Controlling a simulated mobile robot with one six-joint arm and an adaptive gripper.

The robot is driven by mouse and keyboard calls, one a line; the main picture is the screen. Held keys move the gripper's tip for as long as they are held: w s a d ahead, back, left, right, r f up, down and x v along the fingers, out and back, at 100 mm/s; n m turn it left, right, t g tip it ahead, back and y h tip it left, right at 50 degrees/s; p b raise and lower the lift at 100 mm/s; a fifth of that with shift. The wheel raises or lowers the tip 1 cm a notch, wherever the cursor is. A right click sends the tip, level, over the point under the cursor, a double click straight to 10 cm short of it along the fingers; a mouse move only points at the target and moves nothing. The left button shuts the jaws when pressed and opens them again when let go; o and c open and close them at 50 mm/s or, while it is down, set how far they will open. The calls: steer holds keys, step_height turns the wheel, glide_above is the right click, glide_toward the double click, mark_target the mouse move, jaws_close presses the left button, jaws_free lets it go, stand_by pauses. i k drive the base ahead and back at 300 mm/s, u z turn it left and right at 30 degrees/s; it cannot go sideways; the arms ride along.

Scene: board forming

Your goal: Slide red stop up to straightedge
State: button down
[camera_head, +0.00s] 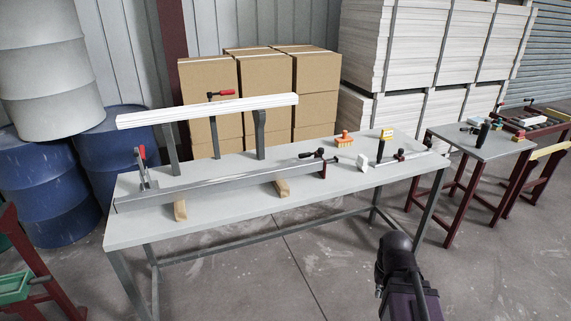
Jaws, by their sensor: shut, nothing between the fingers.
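A long grey metal bar (225,182), which looks like the straightedge, lies lengthwise on the workbench (345,187), raised on two small wooden blocks. I cannot tell which red part is the stop. Part of my arm shows at the lower right, well in front of the bench. The fingers of my gripper cannot be made out.
A pale board (210,110) rests on uprights behind the bar, with a red-handled clamp (220,95) on it. An orange brush (344,139), a yellow item (386,133) and another clamp (400,157) lie on the right. The bench's front strip is clear. A smaller table (483,148) stands to the right.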

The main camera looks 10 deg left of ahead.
mark_target(320, 152)
steer(key=u, duration=0.35)
steer(key=i, duration=1.5)
steer(key=u, duration=0.05)
